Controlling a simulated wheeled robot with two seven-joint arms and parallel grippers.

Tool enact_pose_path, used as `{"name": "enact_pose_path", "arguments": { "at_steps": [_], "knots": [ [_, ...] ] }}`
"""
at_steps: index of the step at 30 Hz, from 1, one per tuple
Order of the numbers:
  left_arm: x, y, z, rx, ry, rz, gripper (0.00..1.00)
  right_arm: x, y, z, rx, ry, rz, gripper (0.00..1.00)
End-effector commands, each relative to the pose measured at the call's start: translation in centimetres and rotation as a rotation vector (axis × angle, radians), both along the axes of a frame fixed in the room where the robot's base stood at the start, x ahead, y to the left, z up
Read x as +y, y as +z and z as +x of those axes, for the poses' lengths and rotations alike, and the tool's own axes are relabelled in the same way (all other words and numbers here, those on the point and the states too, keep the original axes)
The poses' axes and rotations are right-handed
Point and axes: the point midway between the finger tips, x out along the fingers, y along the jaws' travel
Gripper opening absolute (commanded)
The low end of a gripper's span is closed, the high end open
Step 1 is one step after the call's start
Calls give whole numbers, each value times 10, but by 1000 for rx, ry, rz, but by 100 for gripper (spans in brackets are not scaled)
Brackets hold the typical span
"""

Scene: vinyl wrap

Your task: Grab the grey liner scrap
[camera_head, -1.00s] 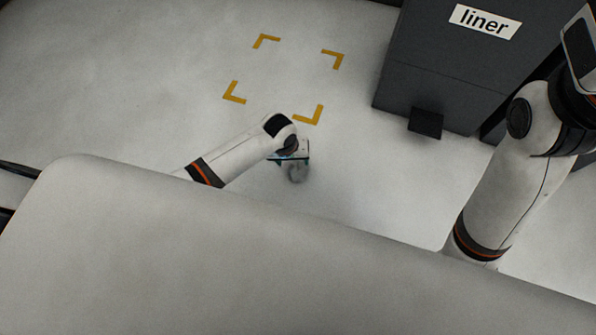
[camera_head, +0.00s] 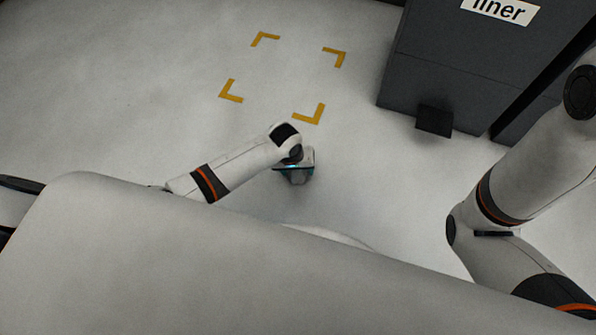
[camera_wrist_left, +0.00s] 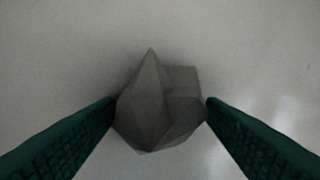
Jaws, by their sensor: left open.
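The grey liner scrap (camera_wrist_left: 158,105) is a crumpled, faceted lump in the middle of the left wrist view, on the pale floor. My left gripper (camera_wrist_left: 160,108) is open, with one dark green finger on each side of the scrap. The fingertips are close to its sides; I cannot tell whether they touch it. In the head view my left gripper (camera_head: 295,178) points down to the floor, and the scrap is hidden beneath it. My right arm (camera_head: 530,190) shows at the right, but its gripper is out of view.
A dark grey bin (camera_head: 455,75) labelled "liner" stands at the upper right, with a black pedal (camera_head: 434,121) at its foot. Yellow corner marks (camera_head: 322,114) outline a square on the floor beyond my left gripper. The floor at left is clear.

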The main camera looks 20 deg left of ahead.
Motion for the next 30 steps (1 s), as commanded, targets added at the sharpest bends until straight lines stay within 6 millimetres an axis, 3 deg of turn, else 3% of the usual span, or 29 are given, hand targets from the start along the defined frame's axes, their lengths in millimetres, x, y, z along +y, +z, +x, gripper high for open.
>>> {"name": "enact_pose_path", "arguments": {
  "at_steps": [5, 12, 23, 30],
  "knots": [
    [0, 1, 0, 0, 0, 0, 64, 0, 1, 0, 0, 0, 0, 0],
    [0, 1, 0, 0, 0, 0, 32, 0, 1, 0, -1, 0, -1, 0],
    [0, 2, 0, 1, 0, 0, 32, 0, 2, 0, -1, 0, -1, 0],
    [0, 24, 0, 1, -1, -1, 32, 0, 21, 0, 0, 0, 0, 0]
  ]
}}
